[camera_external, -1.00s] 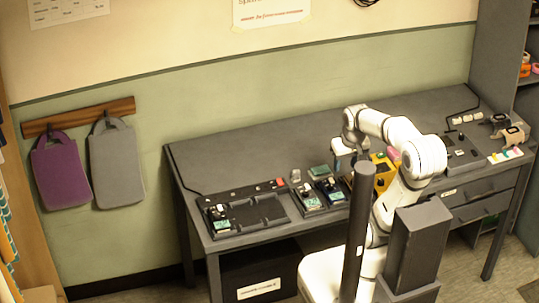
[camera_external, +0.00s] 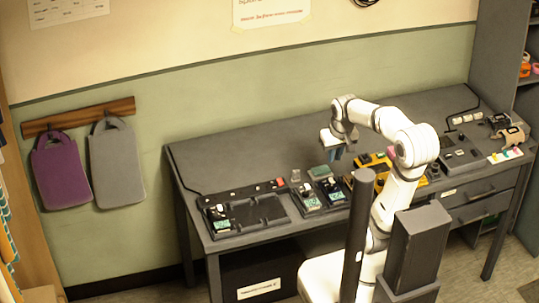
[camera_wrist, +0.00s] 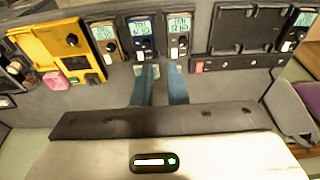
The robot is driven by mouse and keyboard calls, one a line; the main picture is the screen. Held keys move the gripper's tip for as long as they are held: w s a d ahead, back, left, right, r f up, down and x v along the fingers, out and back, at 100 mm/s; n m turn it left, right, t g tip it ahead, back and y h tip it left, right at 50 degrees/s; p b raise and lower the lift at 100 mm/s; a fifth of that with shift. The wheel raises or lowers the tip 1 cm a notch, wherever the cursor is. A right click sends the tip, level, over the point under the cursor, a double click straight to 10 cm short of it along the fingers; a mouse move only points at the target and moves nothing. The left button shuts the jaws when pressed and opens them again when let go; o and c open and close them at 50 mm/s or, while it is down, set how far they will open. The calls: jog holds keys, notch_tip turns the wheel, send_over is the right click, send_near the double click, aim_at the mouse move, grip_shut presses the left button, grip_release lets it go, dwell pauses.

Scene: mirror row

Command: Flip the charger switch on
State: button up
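The charger (camera_external: 240,213) is a dark tray at the left of the bench, also in the wrist view (camera_wrist: 245,42). A green-faced handheld device (camera_external: 218,219) sits in its left bay; the other bays look empty. A dark strip along its back edge carries a red switch (camera_external: 280,182), also in the wrist view (camera_wrist: 199,67). I cannot tell which way the switch is set. My gripper (camera_external: 333,162) hangs above the bench, right of the switch and apart from it. In the wrist view, its two blue fingers (camera_wrist: 158,70) are apart with nothing between them.
Handheld devices (camera_wrist: 142,37) sit in a row beside the charger. A yellow box (camera_wrist: 58,50) and a pink object (camera_wrist: 55,80) lie past them. A grey bag (camera_external: 118,165) and a purple bag (camera_external: 62,172) hang on the wall.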

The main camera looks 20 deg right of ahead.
jog(key=shift+g, duration=0.3)
jog(key=w+a+f+b, duration=0.1)
jog(key=w, duration=0.2)
jog(key=w+a+b, duration=0.1)
jog(key=w+a, duration=0.1)
jog(key=w, duration=0.1)
jog(key=w+a+f+b, duration=0.1)
jog(key=w, duration=0.1)
jog(key=shift+w+a+f+b, duration=0.15)
jog(key=shift+w+f+b, duration=0.15)
jog(key=shift+w, duration=0.1)
grip_shut()
jog(key=b, duration=0.4)
send_over(279, 179)
jog(key=s, duration=0.3)
jog(key=f, duration=0.3)
jog(key=shift+w+f, duration=0.1)
jog(key=shift+w, duration=0.15)
jog(key=shift+f, duration=0.1)
jog(key=f, duration=0.4)
jog(key=w+f, duration=0.1)
jog(key=f, duration=0.4)
jog(key=w+f+b, duration=0.1)
jog(key=f, duration=0.3)
jog(key=shift+f, duration=0.35)
